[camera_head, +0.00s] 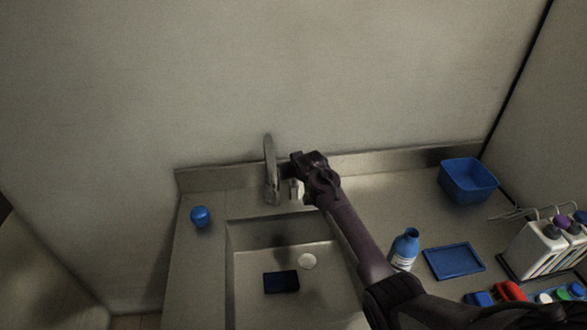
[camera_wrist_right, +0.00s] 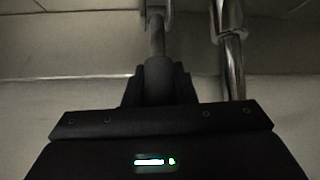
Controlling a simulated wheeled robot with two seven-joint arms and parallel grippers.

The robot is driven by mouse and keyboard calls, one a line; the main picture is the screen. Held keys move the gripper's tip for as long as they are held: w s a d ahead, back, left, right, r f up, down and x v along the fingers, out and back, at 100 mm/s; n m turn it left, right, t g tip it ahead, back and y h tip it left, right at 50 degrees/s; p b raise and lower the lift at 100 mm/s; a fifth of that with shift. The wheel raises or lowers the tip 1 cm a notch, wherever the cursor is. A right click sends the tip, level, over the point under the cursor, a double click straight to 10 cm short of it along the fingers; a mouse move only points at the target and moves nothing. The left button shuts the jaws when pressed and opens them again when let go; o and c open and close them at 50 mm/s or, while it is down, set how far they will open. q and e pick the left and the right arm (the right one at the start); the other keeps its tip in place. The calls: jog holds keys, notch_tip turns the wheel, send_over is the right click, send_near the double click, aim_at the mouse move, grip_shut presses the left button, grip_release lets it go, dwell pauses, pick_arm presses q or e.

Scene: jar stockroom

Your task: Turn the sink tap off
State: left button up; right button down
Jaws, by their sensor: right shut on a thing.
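The steel sink tap (camera_head: 270,165) rises at the back of the counter, its spout arching over the sink (camera_head: 250,262). A short upright metal piece, apparently the tap handle (camera_head: 296,191), stands just right of it. My right gripper (camera_head: 300,168) is at the handle, coming in from the right, and is shut on it; the gripper hides most of the handle. In the right wrist view the tap's shiny pipe (camera_wrist_right: 232,60) stands right of the closed fingers (camera_wrist_right: 157,42). I cannot make out any water stream. My left gripper is not in view.
A blue lid-like object (camera_head: 201,216) sits left. Right are a blue bottle (camera_head: 404,249), blue tray (camera_head: 454,261), blue bin (camera_head: 468,181) and a rack of white bottles (camera_head: 540,248).

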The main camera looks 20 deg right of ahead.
jog(key=c, duration=1.6)
grip_release()
jog(key=shift+r, duration=0.15)
jog(key=o, duration=0.4)
jog(key=shift+w, duration=0.15)
jog(key=shift+b+v, duration=0.75)
jog(key=shift+v, duration=3.05)
